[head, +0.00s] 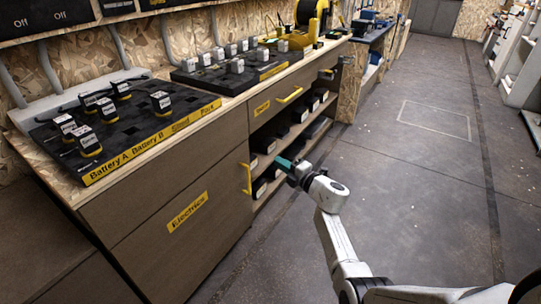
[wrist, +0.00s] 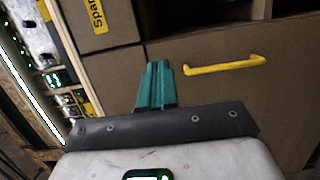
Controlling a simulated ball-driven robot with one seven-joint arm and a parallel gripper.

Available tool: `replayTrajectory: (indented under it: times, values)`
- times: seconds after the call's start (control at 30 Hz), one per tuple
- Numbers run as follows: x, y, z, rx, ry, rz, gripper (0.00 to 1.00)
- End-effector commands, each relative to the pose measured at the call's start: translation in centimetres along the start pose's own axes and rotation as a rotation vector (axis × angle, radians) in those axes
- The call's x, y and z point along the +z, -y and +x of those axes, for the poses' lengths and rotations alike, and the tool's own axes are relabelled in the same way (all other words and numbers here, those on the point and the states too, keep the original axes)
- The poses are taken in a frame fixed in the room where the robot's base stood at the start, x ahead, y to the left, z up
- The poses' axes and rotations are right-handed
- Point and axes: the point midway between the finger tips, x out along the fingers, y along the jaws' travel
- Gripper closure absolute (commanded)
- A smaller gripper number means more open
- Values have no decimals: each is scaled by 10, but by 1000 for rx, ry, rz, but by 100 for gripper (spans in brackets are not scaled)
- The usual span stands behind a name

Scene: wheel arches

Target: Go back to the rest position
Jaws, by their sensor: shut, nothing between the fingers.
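My gripper (head: 284,163) is at the end of my arm, in front of the open shelves of the wooden workbench (head: 150,215). Its teal fingers also show in the wrist view (wrist: 155,85), closed together with nothing between them. In the wrist view the fingers point toward a brown cabinet front with a yellow handle (wrist: 225,65) to their right. They look apart from the handle. In the head view a yellow handle (head: 246,179) sits on the cabinet door, left of my gripper.
A battery rack (head: 125,133) with several batteries stands on the bench top, with a second rack (head: 230,75) behind it. Open shelves (head: 262,170) hold dark items. The grey floor (head: 410,160) to the right is clear. White shelving (head: 520,75) stands at the far right.

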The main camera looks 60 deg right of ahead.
Motion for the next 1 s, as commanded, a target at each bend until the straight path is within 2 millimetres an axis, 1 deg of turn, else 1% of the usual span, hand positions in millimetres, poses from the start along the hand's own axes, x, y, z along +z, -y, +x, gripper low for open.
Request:
replayTrajectory:
  times: [0.03, 0.2, 0.57, 0.67, 0.77, 0.87, 1.0]
  values:
    - [2, -1, -7, -1, 2, 0, 100]
    - [4, -1, -17, 0, 0, -1, 100]
    - [3, -1, -19, 3, 24, 11, 100]
    - [3, -4, -20, 11, 97, 45, 100]
    - [3, -8, -26, 21, 215, 117, 100]
    - [-1, -10, -37, 26, 342, 218, 100]
    - [-11, -4, -60, 5, 502, 388, 100]
